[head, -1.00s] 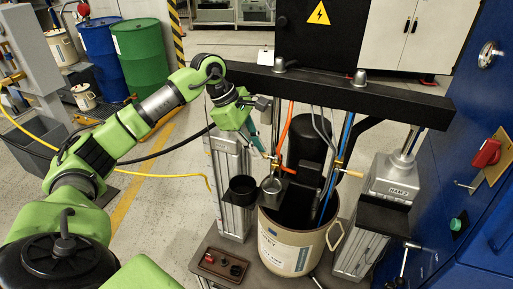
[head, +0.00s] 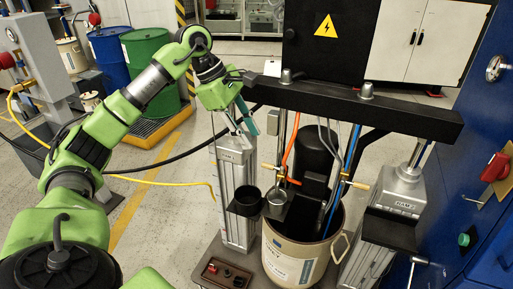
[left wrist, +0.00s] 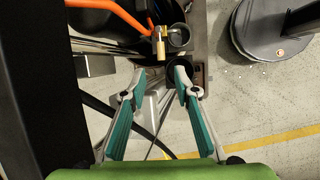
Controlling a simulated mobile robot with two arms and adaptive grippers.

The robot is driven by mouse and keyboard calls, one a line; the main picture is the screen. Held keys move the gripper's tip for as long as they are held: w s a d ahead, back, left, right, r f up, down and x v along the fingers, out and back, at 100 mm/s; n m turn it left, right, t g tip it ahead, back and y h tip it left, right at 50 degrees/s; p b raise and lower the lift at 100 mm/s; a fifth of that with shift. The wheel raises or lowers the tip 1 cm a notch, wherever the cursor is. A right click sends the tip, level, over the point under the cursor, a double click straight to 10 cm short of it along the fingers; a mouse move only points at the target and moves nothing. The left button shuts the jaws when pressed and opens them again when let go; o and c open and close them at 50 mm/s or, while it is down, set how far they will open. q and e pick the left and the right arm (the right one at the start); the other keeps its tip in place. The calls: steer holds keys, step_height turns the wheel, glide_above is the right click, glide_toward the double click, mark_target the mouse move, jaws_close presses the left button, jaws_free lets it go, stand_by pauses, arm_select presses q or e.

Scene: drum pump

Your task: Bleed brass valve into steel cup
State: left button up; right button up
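A brass valve (head: 269,167) sits on the pipework at the near left of the pump frame. In the left wrist view the brass valve (left wrist: 161,48) shows just beyond my fingertips, beside the cup. The steel cup (head: 277,196) stands upright on a small dark ledge at the drum's rim, below the valve; its round mouth (left wrist: 178,37) shows in the wrist view. My left gripper (head: 243,127) is above and left of the valve, apart from it. In the wrist view the gripper's fingers (left wrist: 160,76) are spread with nothing between them. My right gripper is not in view.
A black round holder (head: 245,201) is left of the cup. An open beige drum (head: 294,253) stands below. A black crossbeam (head: 345,101) and an orange hose (head: 291,146) are close by. Another brass fitting (head: 357,185) is on the right.

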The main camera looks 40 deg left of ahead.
arm_select(q)
steer(key=v, duration=0.2)
steer(key=shift+s+a+r, duration=0.1)
steer(key=shift+a+r, duration=0.05)
steer(key=shift+r, duration=0.15)
stand_by(0.4)
